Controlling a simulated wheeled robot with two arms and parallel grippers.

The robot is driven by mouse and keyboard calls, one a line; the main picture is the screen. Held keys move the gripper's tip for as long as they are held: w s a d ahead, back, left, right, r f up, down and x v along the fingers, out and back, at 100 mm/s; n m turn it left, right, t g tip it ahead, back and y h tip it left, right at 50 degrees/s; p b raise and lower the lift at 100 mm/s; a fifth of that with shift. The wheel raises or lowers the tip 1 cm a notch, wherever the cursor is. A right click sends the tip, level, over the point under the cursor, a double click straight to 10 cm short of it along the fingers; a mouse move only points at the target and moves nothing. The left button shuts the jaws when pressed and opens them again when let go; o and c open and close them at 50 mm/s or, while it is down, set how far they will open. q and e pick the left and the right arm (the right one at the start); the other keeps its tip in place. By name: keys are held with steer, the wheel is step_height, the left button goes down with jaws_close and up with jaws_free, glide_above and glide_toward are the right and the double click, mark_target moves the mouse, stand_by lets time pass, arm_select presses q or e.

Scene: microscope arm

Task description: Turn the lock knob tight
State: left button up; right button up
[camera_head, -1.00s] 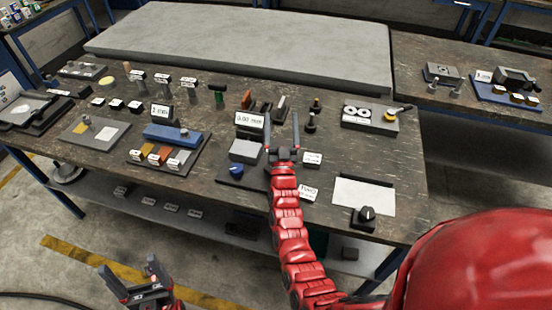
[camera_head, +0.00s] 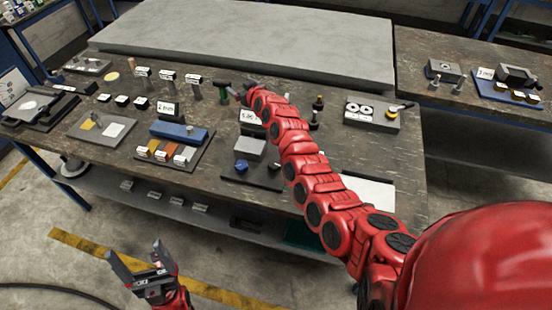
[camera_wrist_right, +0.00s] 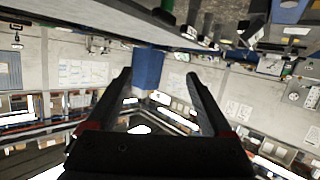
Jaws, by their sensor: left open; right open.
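Several knobs stand on the bench, and I cannot tell which is the lock knob. A blue knob (camera_head: 241,166) sits on a dark plate with a grey block (camera_head: 250,149). My right gripper (camera_head: 241,93) is open beside a green-topped post (camera_head: 222,88), apart from the knobs. In the right wrist view its fingers (camera_wrist_right: 160,82) are spread with nothing between them. My left gripper (camera_head: 135,252) is open and empty, low in front of the bench. My right arm covers part of the front right bench.
A large grey slab (camera_head: 250,40) lies along the back of the bench (camera_head: 60,135). Several small posts, labelled blocks and a blue bar (camera_head: 178,131) stand at the left and middle. A white sheet (camera_head: 370,191) is partly covered by my right arm.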

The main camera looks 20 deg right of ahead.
steer(key=s+a+r+n+g+y+p, duration=0.1)
steer(key=s+a+r+n+g, duration=0.15)
steer(key=s+n+g, duration=0.2)
steer(key=n+g+h+p, duration=0.2)
steer(key=n+g+h, duration=0.25)
steer(key=g, duration=0.55)
glide_above(276, 164)
steer(key=f, duration=0.1)
steer(key=shift+y, duration=0.35)
step_height(276, 164, down, 16)
steer(key=p, duration=0.3)
steer(key=shift+a+f, duration=0.15)
steer(key=shift+f, duration=0.65)
steer(key=shift+c, duration=0.2)
jaws_close()
